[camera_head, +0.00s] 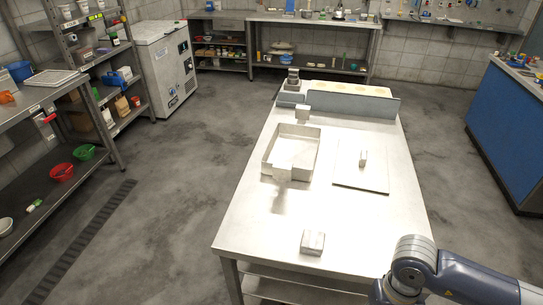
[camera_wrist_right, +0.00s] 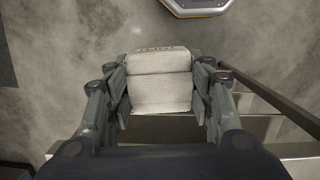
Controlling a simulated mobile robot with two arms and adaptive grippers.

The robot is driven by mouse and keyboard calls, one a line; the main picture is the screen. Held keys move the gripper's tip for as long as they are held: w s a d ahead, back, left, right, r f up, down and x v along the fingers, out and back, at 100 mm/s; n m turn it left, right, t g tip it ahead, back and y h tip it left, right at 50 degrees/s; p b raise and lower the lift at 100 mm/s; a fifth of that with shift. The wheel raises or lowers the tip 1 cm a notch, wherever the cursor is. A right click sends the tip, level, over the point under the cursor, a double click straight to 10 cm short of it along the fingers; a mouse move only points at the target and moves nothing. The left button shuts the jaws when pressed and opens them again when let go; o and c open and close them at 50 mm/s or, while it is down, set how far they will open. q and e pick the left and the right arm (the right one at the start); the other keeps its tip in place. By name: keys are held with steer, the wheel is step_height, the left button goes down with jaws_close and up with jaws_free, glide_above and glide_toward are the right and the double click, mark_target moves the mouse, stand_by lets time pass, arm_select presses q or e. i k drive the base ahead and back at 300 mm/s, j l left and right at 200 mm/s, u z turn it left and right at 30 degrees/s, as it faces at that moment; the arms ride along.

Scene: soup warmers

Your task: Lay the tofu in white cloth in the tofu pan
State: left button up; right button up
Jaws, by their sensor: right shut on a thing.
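The tofu in white cloth (camera_wrist_right: 160,82) is a pale woven-textured block between the fingers of my right gripper (camera_wrist_right: 162,90) in the right wrist view. The fingers press on its left and right sides. Floor shows behind it. In the head view my right arm comes in at the lower right, and its gripper is out of the picture. The tofu pan (camera_head: 314,156), a shallow rectangular metal tray, stands on the table left of centre. My left gripper is in neither view.
A flat board (camera_head: 350,178) right of the pan bears a small upright block (camera_head: 363,158). The table's front right is clear.

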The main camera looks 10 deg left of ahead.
mark_target(293, 155)
steer(key=j+u, duration=0.15)
steer(key=u, duration=1.4)
steer(key=i+u, duration=0.25)
steer(key=i, duration=1.4)
steer(key=i+z, duration=0.55)
steer(key=z, duration=0.15)
steer(key=i+j+z, duration=0.15)
steer(key=z, duration=0.2)
steer(key=i, duration=0.05)
